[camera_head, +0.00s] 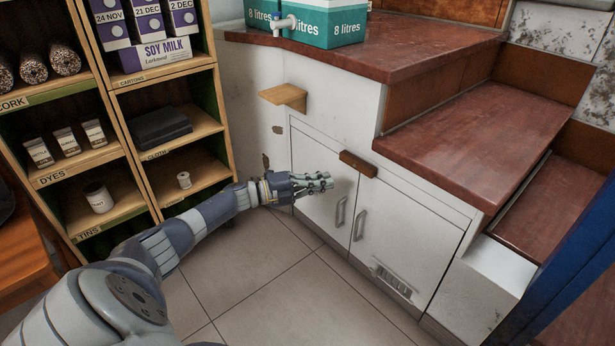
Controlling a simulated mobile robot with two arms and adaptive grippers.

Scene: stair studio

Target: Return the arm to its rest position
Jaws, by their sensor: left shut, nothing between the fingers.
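My left arm comes in from the lower left and reaches out toward the white cupboard (317,190) under the stairs. My left gripper (328,181) is shut and empty. In the picture it lies in front of the left cupboard door, above and left of the door handles (340,212). Whether it touches the door cannot be told. My right gripper is not in view.
A wooden shelf unit (133,165) with cartons, jars and cloth stands left of the arm. A small wooden ledge (284,96) juts from the cupboard wall. Red-brown steps (475,140) rise at the right. The tiled floor (290,290) is clear. A blue post (560,270) stands at the right edge.

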